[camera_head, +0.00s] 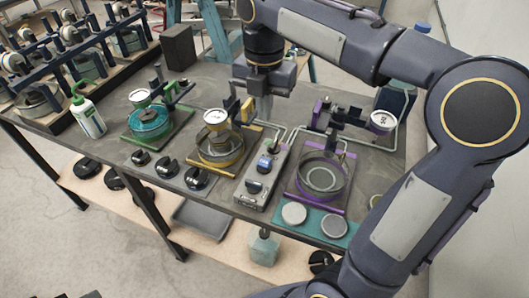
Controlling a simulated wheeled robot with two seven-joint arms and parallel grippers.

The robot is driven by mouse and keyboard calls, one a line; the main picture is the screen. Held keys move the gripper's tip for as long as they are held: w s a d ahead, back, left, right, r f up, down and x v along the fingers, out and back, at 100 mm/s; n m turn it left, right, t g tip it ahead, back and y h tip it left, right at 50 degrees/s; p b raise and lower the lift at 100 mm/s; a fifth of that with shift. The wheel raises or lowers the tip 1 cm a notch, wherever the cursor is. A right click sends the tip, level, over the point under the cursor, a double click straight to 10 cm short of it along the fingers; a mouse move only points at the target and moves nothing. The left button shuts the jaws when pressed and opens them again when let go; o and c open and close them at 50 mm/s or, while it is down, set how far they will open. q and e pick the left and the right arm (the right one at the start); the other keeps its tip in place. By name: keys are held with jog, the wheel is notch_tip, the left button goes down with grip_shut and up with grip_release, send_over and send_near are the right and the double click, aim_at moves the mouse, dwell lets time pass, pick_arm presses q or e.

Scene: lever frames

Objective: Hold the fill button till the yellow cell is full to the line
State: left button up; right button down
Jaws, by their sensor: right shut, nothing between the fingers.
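The yellow cell (221,157) is a round clear-walled vessel on a yellow-edged base, with a white dial gauge (216,117) above its back edge. Its liquid level and line are too small to read. A grey control box (253,199) stands to its right, with a blue part (265,163) and a dark knob on top. I cannot tell which of these is the fill button. My right gripper (266,116) is shut and empty, pointing down behind the box and to the right of the yellow cell's post. It appears apart from the box. My left gripper is out of view.
Black knobs and two pale discs lie along the front edge. My right arm covers the right side.

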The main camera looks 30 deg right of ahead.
aim_at(265, 162)
notch_tip(265, 162, down, 14)
jog(key=shift+b, duration=0.4)
